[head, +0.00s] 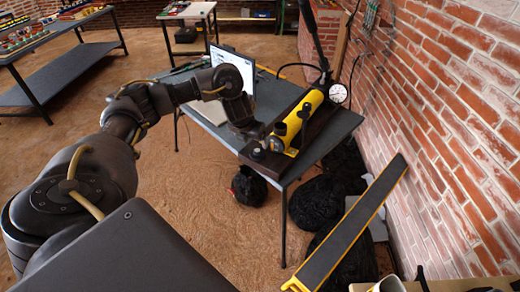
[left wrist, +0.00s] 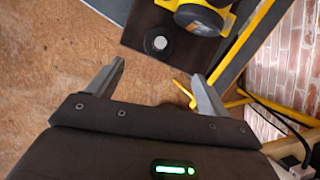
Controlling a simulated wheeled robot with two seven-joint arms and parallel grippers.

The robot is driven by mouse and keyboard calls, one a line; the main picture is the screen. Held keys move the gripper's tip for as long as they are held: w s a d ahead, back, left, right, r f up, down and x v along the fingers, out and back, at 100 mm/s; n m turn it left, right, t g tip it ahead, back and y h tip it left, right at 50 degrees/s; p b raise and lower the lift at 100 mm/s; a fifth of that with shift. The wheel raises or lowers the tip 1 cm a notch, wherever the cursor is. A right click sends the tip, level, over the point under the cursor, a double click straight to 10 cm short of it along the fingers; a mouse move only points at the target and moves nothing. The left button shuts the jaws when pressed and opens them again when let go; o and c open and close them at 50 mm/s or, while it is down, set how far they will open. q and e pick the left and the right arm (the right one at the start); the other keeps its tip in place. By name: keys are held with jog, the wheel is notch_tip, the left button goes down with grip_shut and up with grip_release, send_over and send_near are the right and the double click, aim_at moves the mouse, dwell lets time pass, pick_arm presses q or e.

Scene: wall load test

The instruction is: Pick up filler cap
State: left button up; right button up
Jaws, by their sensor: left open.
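A round black cap with a pale centre, which looks like the filler cap (left wrist: 159,43), sits on a dark base plate (left wrist: 133,27) beside the yellow pump's end (left wrist: 200,18) in the left wrist view. In the head view the yellow hand pump (head: 305,112) lies along the grey table's right side; the cap (head: 257,152) shows small at the near end of its base. My left gripper (left wrist: 157,70) is open and empty, its fingers spread on either side below the cap in that picture, apart from it. In the head view this gripper (head: 247,131) is over the table's near edge, partly hidden by its own wrist.
An open laptop (head: 232,68) stands on the grey table (head: 342,130) behind my left arm. A brick wall (head: 460,110) closes off the right. Black bags (head: 318,200) and a yellow-edged dark beam (head: 352,225) are by the wall.

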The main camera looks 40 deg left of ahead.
pick_arm(q)
jog(key=b, duration=0.2)
send_over(256, 152)
jog(key=s, duration=0.2)
jog(key=f, duration=0.3)
jog(key=d+f, duration=0.1)
jog(key=shift+s+f, duration=0.1)
jog(key=shift+f, duration=0.3)
jog(key=shift+a+f, duration=0.1)
jog(key=shift+f, duration=0.15)
jog(key=shift+w+f, duration=0.2)
jog(key=shift+f, duration=0.15)
jog(key=p+x, duration=0.1)
jog(key=x, duration=0.2)
jog(key=shift+w+a+f, duration=0.15)
jog(key=shift+f, duration=0.15)
jog(key=shift+w+f, duration=0.15)
jog(key=shift+f, duration=0.15)
